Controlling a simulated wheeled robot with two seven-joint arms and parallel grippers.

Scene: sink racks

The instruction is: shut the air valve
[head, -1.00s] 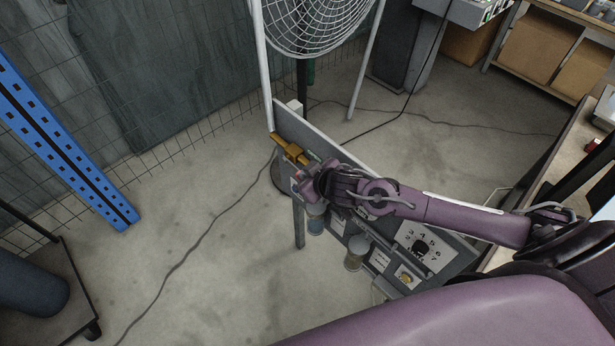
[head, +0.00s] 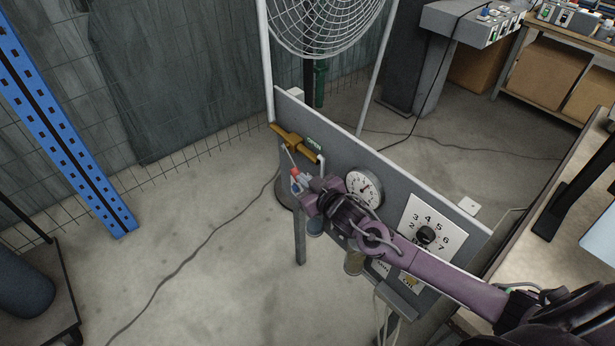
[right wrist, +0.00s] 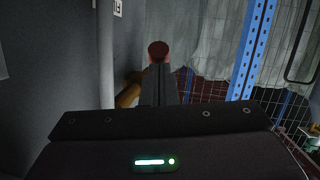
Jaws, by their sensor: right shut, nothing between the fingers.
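The air valve is a brass-yellow body (head: 292,140) with a pipe, at the upper left end of the grey panel. A thin lever slants down from it to a red tip (head: 296,173). My right gripper (head: 303,181) is at the red tip, its fingers shut with nothing between them. I cannot tell whether the fingers touch the tip. My left gripper is not in view.
The panel (head: 380,170) also carries a gauge (head: 364,188) and a numbered dial (head: 426,235), close beside my right arm. A caged fan (head: 320,25) stands behind it. A blue post (head: 65,135) is at the left. The floor (head: 215,215) left of the panel is mostly clear.

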